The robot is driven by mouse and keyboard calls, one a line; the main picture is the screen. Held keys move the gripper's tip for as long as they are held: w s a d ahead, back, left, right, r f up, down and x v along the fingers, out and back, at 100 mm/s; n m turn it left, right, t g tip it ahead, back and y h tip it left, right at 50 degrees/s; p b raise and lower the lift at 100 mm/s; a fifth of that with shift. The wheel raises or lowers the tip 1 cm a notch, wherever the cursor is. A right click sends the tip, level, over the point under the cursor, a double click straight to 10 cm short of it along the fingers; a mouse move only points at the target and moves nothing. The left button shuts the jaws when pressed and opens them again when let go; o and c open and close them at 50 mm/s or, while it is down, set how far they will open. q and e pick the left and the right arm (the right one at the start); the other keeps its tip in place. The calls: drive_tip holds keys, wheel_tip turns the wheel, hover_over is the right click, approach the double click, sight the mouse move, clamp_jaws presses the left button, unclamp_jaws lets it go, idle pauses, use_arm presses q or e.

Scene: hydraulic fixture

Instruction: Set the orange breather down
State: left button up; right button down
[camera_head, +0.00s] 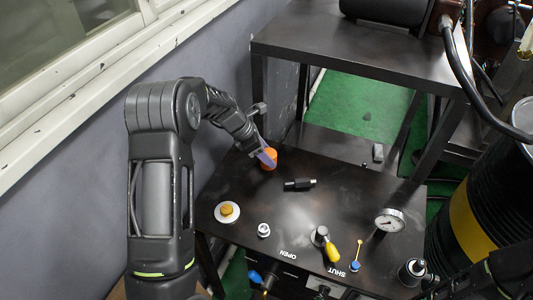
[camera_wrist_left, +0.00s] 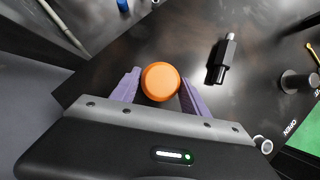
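The orange breather (camera_head: 269,159) is a short round orange piece at the back left of the dark table top (camera_head: 285,215). In the left wrist view the breather (camera_wrist_left: 160,82) shows as a round orange cap between the two purple fingers. My left gripper (camera_head: 266,156) reaches down to it, and its fingers (camera_wrist_left: 160,88) appear to touch the cap on both sides. The breather looks to be at the table surface, but its underside is hidden, so I cannot tell whether it rests there. My right gripper's fingers do not show.
A black fitting (camera_head: 299,184) lies just right of the breather. A white disc with an orange-brown knob (camera_head: 227,211), a silver fitting (camera_head: 264,230), a yellow-handled valve (camera_head: 332,250) and a gauge (camera_head: 390,221) stand nearer the front. A raised dark shelf (camera_head: 350,60) stands behind. A black-and-yellow drum (camera_head: 480,220) is at right.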

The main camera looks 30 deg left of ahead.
use_arm(q)
drive_tip(key=o, duration=0.3)
drive_tip(key=shift+o, duration=0.2)
drive_tip(key=shift+r, duration=0.2)
drive_tip(key=v, duration=1.2)
